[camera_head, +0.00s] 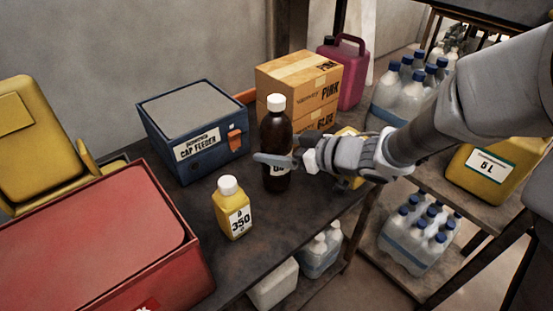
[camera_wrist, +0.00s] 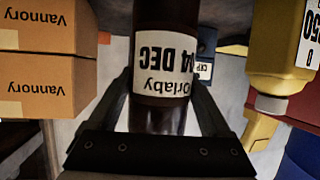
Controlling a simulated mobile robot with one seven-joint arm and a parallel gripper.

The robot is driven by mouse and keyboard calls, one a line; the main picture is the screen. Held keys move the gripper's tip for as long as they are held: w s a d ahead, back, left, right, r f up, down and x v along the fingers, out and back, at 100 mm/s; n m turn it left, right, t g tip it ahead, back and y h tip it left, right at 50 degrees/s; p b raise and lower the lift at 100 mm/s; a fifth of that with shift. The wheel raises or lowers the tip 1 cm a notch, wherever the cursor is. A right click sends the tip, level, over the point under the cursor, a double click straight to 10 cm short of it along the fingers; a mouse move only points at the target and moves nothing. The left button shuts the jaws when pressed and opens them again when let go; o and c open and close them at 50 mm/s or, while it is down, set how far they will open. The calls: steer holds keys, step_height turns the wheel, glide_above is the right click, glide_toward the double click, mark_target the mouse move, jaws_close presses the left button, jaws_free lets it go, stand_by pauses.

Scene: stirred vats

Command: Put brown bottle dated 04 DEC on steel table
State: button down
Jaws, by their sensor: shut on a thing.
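The brown bottle (camera_head: 275,136) with a white cap stands upright on the dark table (camera_head: 190,224) in the head view. In the wrist view the brown bottle (camera_wrist: 168,22) shows a white label, upside down, reading "04 DEC" with its first digit partly cut off. My gripper (camera_head: 278,162) reaches in from the right and is shut around the bottle at label height. In the wrist view its two fingers (camera_wrist: 165,95) sit on either side of the bottle. I cannot tell whether the bottle's base touches the table.
A yellow 350 bottle (camera_head: 232,208) stands close in front. A blue cap feeder box (camera_head: 195,130) and cardboard boxes (camera_head: 300,80) stand behind. A red bin (camera_head: 110,240) fills the left front. Another yellow item (camera_head: 350,133) is partly hidden behind my gripper. Bottle packs stand on the right shelves.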

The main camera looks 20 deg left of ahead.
steer(key=shift+f, duration=0.85)
steer(key=shift+f+b, duration=0.15)
steer(key=shift+b, duration=0.15)
jaws_free()
steer(key=shift+d+r+p, duration=0.25)
steer(key=shift+r+p, duration=0.05)
steer(key=p+v, duration=0.4)
steer(key=v, duration=0.7)
steer(key=shift+d, duration=0.2)
